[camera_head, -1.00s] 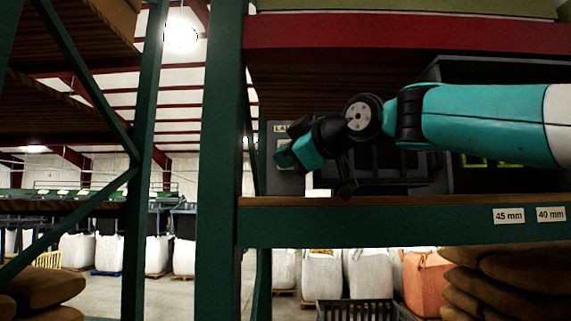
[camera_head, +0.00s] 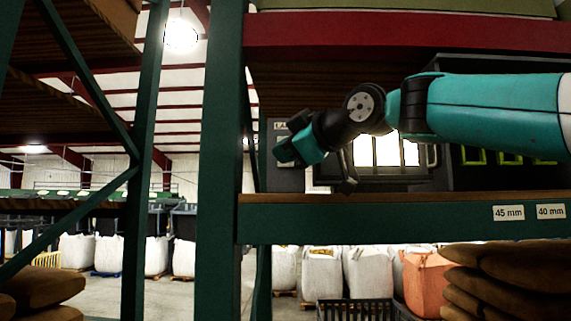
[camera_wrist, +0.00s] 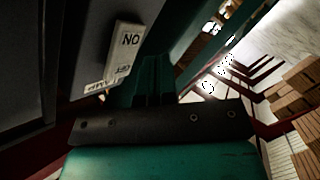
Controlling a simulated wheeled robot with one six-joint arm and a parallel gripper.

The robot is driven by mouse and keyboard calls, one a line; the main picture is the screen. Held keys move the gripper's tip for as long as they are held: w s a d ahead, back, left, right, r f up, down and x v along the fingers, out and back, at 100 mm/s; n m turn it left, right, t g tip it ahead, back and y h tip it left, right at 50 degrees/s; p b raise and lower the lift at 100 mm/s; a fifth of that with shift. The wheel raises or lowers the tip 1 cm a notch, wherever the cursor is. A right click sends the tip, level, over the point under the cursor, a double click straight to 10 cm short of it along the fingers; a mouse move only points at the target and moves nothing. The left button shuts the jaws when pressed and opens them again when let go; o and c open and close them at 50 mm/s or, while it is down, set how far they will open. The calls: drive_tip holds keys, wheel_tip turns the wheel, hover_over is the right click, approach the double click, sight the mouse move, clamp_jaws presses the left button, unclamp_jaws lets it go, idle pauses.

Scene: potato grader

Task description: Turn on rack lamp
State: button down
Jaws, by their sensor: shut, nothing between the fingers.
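The rack lamp shows as a bright, lit panel (camera_head: 388,150) in a dark frame on the shelf, partly behind my arm. A grey switch box (camera_head: 286,180) with a label starting "LA" stands at the shelf's left end. In the wrist view, its pale rocker switch (camera_wrist: 122,55) carries the letters "NO", as the picture shows them. My gripper (camera_head: 287,153) is shut and empty, in front of the switch box, and hides the rocker in the head view. In the wrist view, my gripper's fingers (camera_wrist: 152,88) are close beside the rocker; whether they touch it I cannot tell.
The green shelf beam (camera_head: 380,222) with size labels runs below my arm, and a green upright (camera_head: 220,160) stands left of the box. A dark unit with green digits (camera_head: 505,155) is at the right. Brown sacks (camera_head: 515,270) lie below.

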drive_tip(key=shift+s+a+r+b, duration=0.1)
drive_tip(key=shift+s+r+b, duration=0.1)
drive_tip(key=shift+s+b, duration=0.75)
drive_tip(key=shift+s+r+b, duration=0.2)
drive_tip(key=shift+s+b, duration=0.1)
drive_tip(key=shift+s, duration=1.2)
drive_tip(key=shift+f, duration=0.1)
drive_tip(key=s+d+f+m+g+h+b, duration=0.1)
drive_tip(key=s+d+f+m+g+h, duration=0.15)
drive_tip(key=f, duration=0.85)
drive_tip(key=s+d+f+m+g+h+b, duration=0.1)
drive_tip(key=s+d+f+m+g+h, duration=0.15)
drive_tip(key=f, duration=0.95)
drive_tip(key=s+d+f+m+g+h+b, duration=0.1)
drive_tip(key=s+d+f, duration=0.4)
drive_tip(key=s+f, duration=0.5)
drive_tip(key=s+d+f+m+g+h+b, duration=0.1)
drive_tip(key=s+d+f+m+g, duration=0.3)
drive_tip(key=s+f, duration=0.7)
wheel_tip(320, 180, down, 2)
drive_tip(key=shift+d+f+g, duration=0.2)
drive_tip(key=shift+d+g, duration=0.25)
drive_tip(key=shift+g, duration=0.25)
